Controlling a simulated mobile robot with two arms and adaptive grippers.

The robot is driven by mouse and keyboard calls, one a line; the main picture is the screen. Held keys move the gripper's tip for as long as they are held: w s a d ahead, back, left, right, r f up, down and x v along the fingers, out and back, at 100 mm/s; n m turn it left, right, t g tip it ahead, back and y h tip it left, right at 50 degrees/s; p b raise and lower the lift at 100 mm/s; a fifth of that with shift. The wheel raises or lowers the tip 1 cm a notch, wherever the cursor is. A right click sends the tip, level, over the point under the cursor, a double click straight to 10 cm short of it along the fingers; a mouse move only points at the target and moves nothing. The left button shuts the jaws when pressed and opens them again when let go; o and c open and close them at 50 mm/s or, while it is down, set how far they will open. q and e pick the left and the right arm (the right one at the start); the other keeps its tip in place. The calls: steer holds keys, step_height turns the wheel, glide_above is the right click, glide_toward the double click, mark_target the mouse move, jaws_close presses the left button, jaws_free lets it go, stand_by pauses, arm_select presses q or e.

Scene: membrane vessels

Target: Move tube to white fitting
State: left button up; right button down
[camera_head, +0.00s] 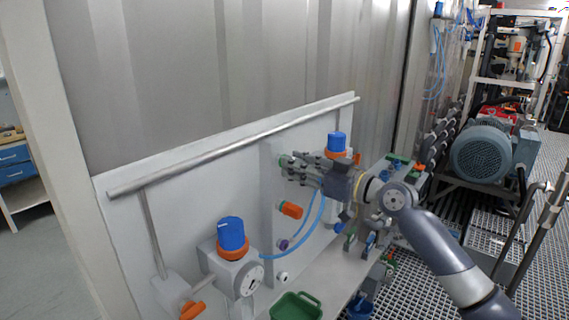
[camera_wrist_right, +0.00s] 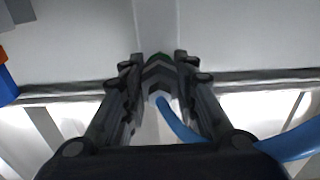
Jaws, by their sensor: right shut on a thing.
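A blue tube (camera_head: 310,225) loops down from my right gripper along the panel. It also shows in the right wrist view (camera_wrist_right: 178,123), where it runs up to a grey piece between the fingers. My right gripper (camera_head: 297,168) is shut on the tube's end, high in front of the panel; it also shows in the right wrist view (camera_wrist_right: 160,80). A green part (camera_head: 285,160) shows at the fingertips; I cannot tell whether the tube end touches it. The white fitting (camera_head: 282,277) is low on the panel, well below the gripper. My left gripper is not in view.
An orange fitting (camera_head: 290,210) and a purple fitting (camera_head: 283,244) stand above the white one. A blue-capped valve (camera_head: 232,235) is at left, another (camera_head: 336,143) behind the gripper. A green container (camera_head: 296,307) sits below. A metal rail (camera_head: 240,145) crosses the panel.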

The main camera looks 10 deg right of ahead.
steer(key=shift+s+d+f, duration=0.15)
steer(key=shift+f, duration=0.05)
steer(key=shift+v, duration=1.05)
steer(key=shift+s+d+r+b, duration=0.1)
steer(key=shift+r+b, duration=0.05)
steer(key=shift+b, duration=0.2)
steer(key=shift+b+v, duration=0.75)
steer(key=shift+v, duration=0.9)
